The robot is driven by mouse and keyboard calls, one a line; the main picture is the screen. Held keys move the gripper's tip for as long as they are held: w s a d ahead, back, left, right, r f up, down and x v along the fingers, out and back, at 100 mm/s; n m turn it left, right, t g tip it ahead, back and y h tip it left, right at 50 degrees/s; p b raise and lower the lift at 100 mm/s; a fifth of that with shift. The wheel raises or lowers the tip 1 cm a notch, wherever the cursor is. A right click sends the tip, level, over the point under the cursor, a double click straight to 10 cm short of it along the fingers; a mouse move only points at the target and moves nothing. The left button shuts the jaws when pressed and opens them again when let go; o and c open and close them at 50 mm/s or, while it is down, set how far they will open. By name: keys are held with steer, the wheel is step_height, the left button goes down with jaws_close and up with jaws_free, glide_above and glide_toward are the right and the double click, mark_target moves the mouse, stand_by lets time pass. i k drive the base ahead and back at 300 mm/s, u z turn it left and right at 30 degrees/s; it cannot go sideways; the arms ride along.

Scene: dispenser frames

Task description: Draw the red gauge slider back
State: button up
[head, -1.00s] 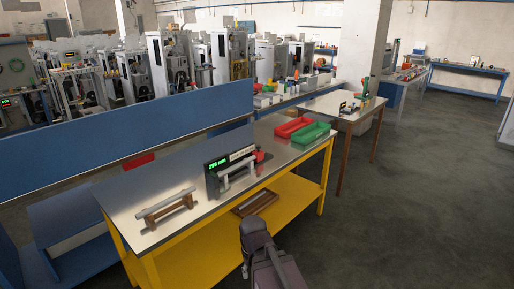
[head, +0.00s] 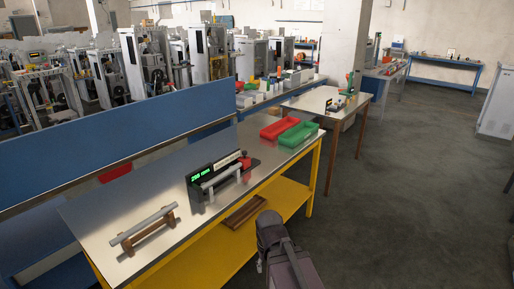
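The gauge (head: 201,190) is a black device with a green lit display on the metal-topped table. A grey bar lies along its front. Its red slider (head: 245,163) shows at the gauge's right end, small in the head view. My arm shows at the bottom right of the head view, in front of the table and apart from the gauge. The gripper's fingers cannot be made out.
A grey rod on a wooden stand (head: 145,229) sits left of the gauge. A red tray (head: 262,133) and a green tray (head: 281,141) lie at the table's far right. A wooden tray (head: 232,219) lies on the yellow lower shelf (head: 285,196). Open floor (head: 420,190) lies to the right.

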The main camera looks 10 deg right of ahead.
mark_target(246, 161)
steer(key=z, duration=0.45)
steer(key=i, duration=1.35)
